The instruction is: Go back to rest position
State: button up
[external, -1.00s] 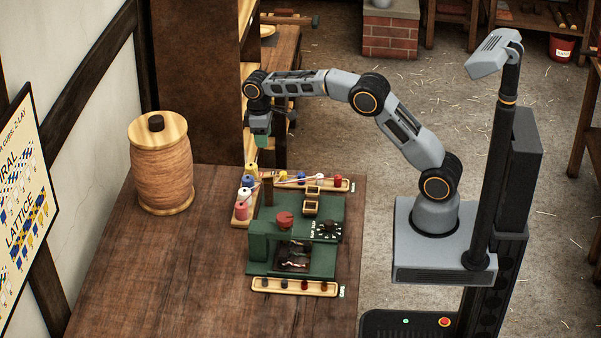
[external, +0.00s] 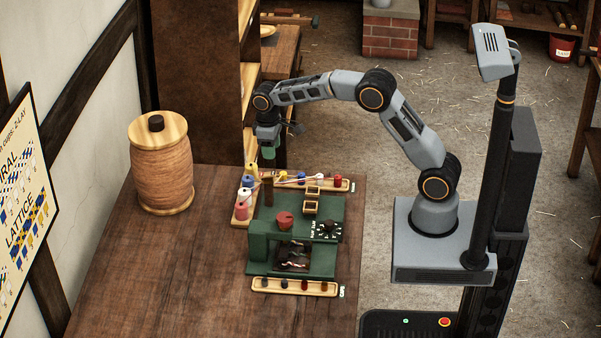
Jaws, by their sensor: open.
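My gripper (external: 268,153) hangs pointing down from my raised arm, above the back left of the green machine (external: 320,258). It is open, and I see nothing held in it. A dark post (external: 268,192) of the machine stands just below it. A wooden rack (external: 241,223) with several spools, among them a white one (external: 245,194) and a red one (external: 242,211), stands left of the machine. A yellow spool (external: 251,169) stands at the rack's far end, below and left of my gripper.
A large rope-wound spool (external: 161,165) stands on the left of the wooden table (external: 165,270). A tray with small pegs (external: 295,287) lies at the machine's front. A tall shelf (external: 195,80) rises behind the table. The table's front left is clear.

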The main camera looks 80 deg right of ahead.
jog(key=s+a+r+t, duration=0.1)
jog(key=s+a+r, duration=0.2)
jog(key=s, duration=0.5)
jog(key=s+a+r+t, duration=0.2)
jog(key=s+a, duration=0.4)
jog(key=s, duration=0.3)
jog(key=s+a+r+n+t, duration=0.1)
jog(key=s+a+r+t, duration=0.1)
jog(key=s+a, duration=0.3)
jog(key=s+r, duration=0.1)
jog(key=s, duration=0.3)
jog(key=shift+r, duration=0.4)
dwell(0.8)
